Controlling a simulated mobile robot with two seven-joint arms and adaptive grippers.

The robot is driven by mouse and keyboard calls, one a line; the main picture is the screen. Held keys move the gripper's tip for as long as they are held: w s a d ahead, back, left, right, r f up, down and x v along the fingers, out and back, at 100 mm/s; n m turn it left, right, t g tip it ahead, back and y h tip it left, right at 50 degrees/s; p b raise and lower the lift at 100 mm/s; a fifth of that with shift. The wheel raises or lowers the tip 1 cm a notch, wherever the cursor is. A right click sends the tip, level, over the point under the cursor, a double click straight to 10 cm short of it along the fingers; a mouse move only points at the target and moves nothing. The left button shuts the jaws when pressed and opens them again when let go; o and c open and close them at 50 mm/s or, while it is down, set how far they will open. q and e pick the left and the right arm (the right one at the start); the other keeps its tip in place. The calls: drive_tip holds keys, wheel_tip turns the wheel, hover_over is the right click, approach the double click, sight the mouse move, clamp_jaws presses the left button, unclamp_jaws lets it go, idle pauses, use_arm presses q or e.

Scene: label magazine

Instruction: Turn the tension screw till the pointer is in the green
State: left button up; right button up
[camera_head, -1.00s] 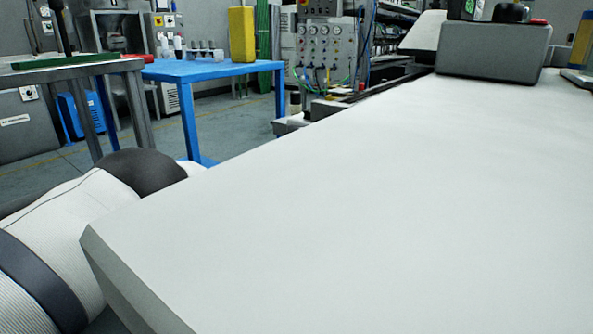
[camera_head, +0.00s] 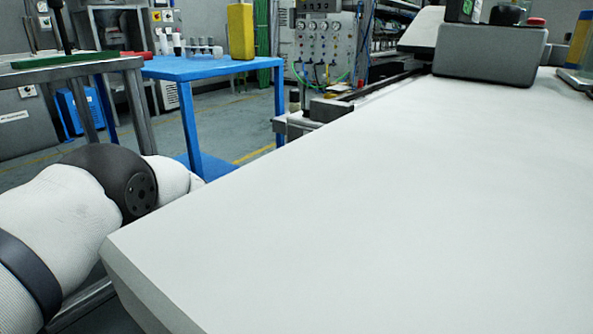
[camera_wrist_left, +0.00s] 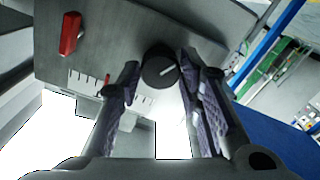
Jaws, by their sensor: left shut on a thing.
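Left of the knob is a pale scale (camera_wrist_left: 85,84) with dark marks. A small red pointer (camera_wrist_left: 107,78) stands at the scale, partly close behind the left finger. I cannot make out a green zone on the scale. My right gripper is in neither view.
A red block-like part (camera_wrist_left: 70,33) sits on the panel, upper left in the wrist view. In the head view a broad white surface (camera_head: 370,200) fills the front, with a grey box (camera_head: 490,52) at its far end. A blue table (camera_head: 205,68) stands beyond.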

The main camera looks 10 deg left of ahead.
use_arm(q)
drive_tip(key=n, duration=0.4)
drive_tip(key=shift+r+n+b, duration=0.1)
drive_tip(key=shift+n+b, duration=0.2)
drive_tip(key=shift+n, duration=0.1)
idle(0.5)
drive_tip(key=o, duration=1.2)
drive_tip(key=shift+c, duration=0.2)
